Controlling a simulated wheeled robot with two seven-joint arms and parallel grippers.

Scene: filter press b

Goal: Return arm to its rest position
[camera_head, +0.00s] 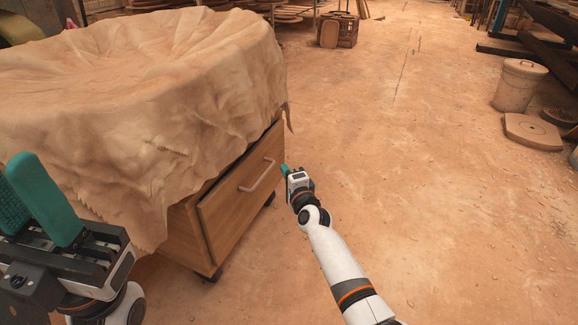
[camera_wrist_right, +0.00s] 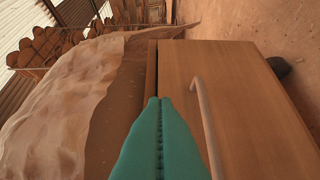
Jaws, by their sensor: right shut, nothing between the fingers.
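My right gripper (camera_head: 285,170) is at the end of the white arm in the middle of the head view, just right of the wooden drawer front (camera_head: 235,205). Its teal fingers (camera_wrist_right: 160,135) are shut and empty in the right wrist view, near the drawer's bar handle (camera_wrist_right: 205,120). The handle (camera_head: 257,175) is free of the fingers in the head view. My left gripper (camera_head: 45,205) is at the lower left, with two teal fingers standing upright and apart. Its fingers hold nothing that I can see.
A beige cloth (camera_head: 150,90) drapes over the wooden cabinet, which stands on casters. A lidded bin (camera_head: 518,88) and a round-marked slab (camera_head: 533,131) are at the right. A brown box (camera_head: 345,30) stands at the back. The floor (camera_head: 440,200) right of my arm is clear.

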